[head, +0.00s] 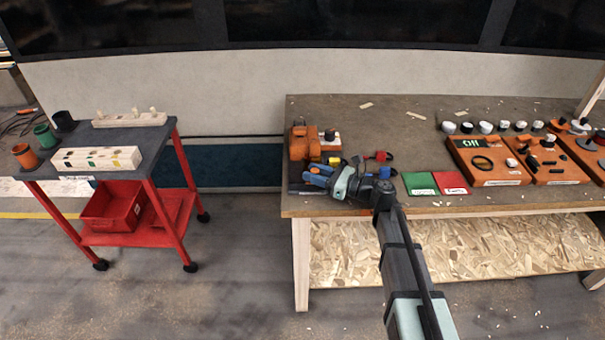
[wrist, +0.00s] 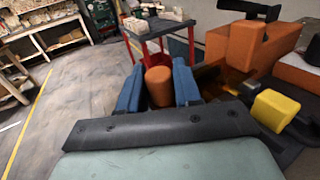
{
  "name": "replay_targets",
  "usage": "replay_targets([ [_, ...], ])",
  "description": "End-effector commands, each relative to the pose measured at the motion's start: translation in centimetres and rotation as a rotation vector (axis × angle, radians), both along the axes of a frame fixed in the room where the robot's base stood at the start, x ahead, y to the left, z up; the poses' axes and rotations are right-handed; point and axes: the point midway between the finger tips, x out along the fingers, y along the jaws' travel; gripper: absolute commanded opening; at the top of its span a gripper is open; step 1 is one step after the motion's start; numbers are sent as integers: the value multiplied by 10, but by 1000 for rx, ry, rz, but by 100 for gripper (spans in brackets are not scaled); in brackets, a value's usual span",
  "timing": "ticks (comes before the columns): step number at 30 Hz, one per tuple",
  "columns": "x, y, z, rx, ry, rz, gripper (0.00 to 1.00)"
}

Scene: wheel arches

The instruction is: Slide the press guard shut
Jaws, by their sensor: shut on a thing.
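The orange press (head: 303,145) stands at the left end of the workbench, and its orange body (wrist: 233,48) fills the upper right of the wrist view. My gripper (head: 308,174) is at the bench's front left corner, just in front of the press. In the wrist view the blue fingers of my gripper (wrist: 158,72) are shut on an upright orange cylindrical knob (wrist: 159,88), which looks like the guard's handle. A dark amber panel beside the right finger may be the guard; it is mostly hidden, and how far it is open I cannot tell.
A yellow block (wrist: 274,110) sits close right of my fingers. Green (head: 419,183) and red (head: 450,182) mats and orange trays (head: 487,161) lie to the right on the workbench (head: 385,125). A red trolley (head: 178,185) stands left across clear floor.

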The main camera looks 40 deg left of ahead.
Motion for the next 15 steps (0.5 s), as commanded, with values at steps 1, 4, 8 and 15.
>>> replay_targets([
  [1, 6, -6, 0, -1, -3, -2, 0],
  [4, 11, -11, 0, -1, -3, 0, 0],
  [8, 11, -12, 0, -1, -3, 0, 0],
  [15, 12, -12, -1, -2, -2, -3, 42],
])
